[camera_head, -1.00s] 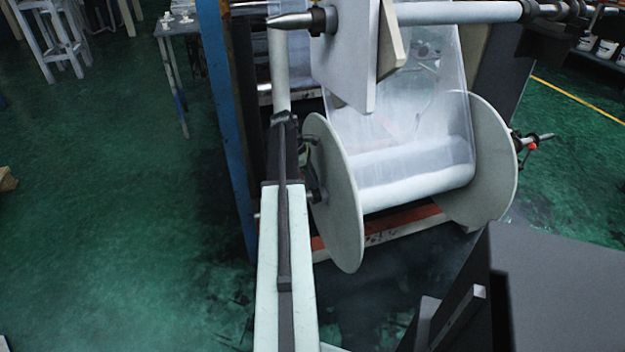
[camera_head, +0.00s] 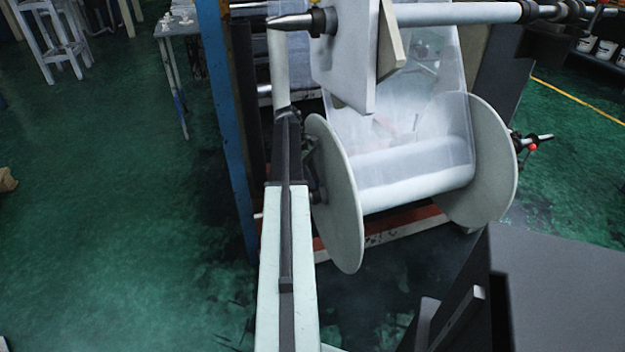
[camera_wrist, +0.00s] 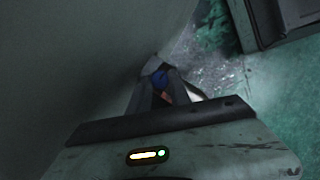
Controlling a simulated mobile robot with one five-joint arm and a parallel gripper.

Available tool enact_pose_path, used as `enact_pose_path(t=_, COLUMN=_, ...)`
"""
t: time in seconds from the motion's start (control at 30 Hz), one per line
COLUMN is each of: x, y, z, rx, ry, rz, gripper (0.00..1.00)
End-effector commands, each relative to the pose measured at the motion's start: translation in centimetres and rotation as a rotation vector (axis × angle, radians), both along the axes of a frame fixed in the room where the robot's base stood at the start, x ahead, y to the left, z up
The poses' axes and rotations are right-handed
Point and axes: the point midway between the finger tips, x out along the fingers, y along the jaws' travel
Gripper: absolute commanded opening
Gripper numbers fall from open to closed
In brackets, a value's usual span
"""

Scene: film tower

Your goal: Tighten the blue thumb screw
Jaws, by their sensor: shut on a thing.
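The blue thumb screw (camera_wrist: 160,78) shows as a small blue patch in the wrist view, between the tips of my dark fingers. My gripper (camera_wrist: 162,84) is shut on it, and the fingers cover most of the screw. A small orange-red part lies just below it between the fingers. In the head view my arm reaches up to the left side of the reel (camera_head: 415,175). The arm hides the gripper and the blue screw there. The reel's pale left flange (camera_head: 337,200) stands right beside the arm's end.
A pointed shaft (camera_head: 290,21) and a pale plate (camera_head: 345,50) stand above the reel. A blue upright post (camera_head: 228,120) is close on the left. The green floor (camera_head: 110,240) is open further left.

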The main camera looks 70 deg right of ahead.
Motion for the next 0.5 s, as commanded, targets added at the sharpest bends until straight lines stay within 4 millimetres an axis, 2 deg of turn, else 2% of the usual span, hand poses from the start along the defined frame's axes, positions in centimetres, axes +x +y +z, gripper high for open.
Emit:
enact_pose_path(t=0.17, x=-0.08, y=-0.01, z=0.0, rx=0.0, ry=0.001, rz=0.0, gripper=0.0)
enact_pose_path(t=0.2, x=-0.08, y=-0.02, z=0.0, rx=0.0, ry=0.001, rz=0.0, gripper=0.29)
enact_pose_path(t=0.27, x=-0.08, y=-0.01, z=0.0, rx=0.0, ry=0.001, rz=0.0, gripper=0.46)
enact_pose_path(t=0.5, x=-0.03, y=-0.01, z=0.0, rx=0.0, ry=0.0, rz=0.001, gripper=0.46)
